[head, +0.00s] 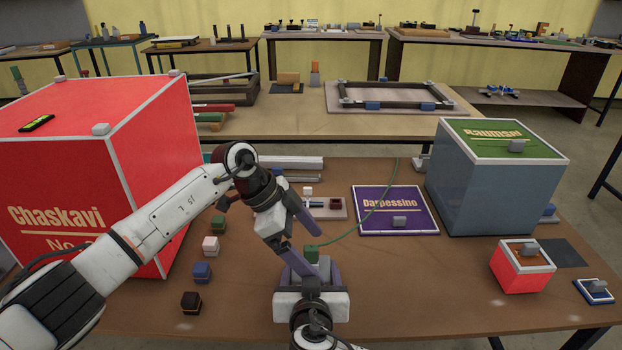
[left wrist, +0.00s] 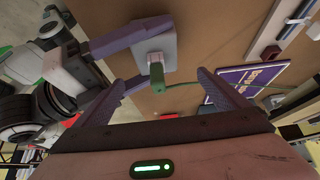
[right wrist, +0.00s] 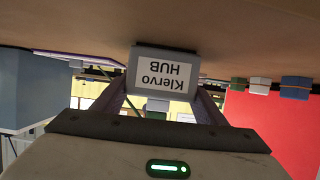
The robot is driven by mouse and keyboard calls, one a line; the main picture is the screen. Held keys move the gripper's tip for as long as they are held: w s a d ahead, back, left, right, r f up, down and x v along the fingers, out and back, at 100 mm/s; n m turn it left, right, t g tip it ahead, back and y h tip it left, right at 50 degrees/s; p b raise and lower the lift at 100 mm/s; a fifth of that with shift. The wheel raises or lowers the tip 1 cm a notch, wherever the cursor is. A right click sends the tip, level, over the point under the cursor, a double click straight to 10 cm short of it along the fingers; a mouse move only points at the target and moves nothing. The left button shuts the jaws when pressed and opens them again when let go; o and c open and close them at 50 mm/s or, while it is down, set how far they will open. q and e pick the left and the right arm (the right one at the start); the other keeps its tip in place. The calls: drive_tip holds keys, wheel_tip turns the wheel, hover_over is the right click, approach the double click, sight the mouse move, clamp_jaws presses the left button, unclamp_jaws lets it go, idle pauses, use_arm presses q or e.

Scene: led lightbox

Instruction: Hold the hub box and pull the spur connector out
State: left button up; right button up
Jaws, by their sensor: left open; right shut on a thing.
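The hub box is a small grey block (left wrist: 155,48), labelled "Klervo HUB" in the right wrist view (right wrist: 165,72). My right gripper (head: 309,266) is shut on it, one finger on each side, and largely hides it in the head view. The green spur connector (left wrist: 156,73) sits in the hub box, with a thin green cable (head: 352,232) leading away. The connector also shows on top in the head view (head: 312,252). My left gripper (head: 301,240) is open above the hub box. In the left wrist view its fingers (left wrist: 163,80) are spread around the connector's line, apparently without touching it.
A large red box (head: 165,190) stands at the left, close to my left arm. Several small coloured blocks (head: 202,272) lie beside it. A purple panel (head: 385,222), a blue-grey box (head: 490,190) and a small red box (head: 520,275) are to the right.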

sight(307, 247)
use_arm(q)
drive_tip(key=shift+s, duration=0.1)
drive_tip(key=c, duration=0.4)
drive_tip(key=v, duration=0.6)
drive_tip(key=shift+a+f, duration=0.15)
drive_tip(key=c, duration=1.1)
drive_tip(key=shift+x, duration=3.35)
drive_tip(key=shift+c, duration=0.2)
clamp_jaws()
drive_tip(key=o, duration=1.7)
unclamp_jaws()
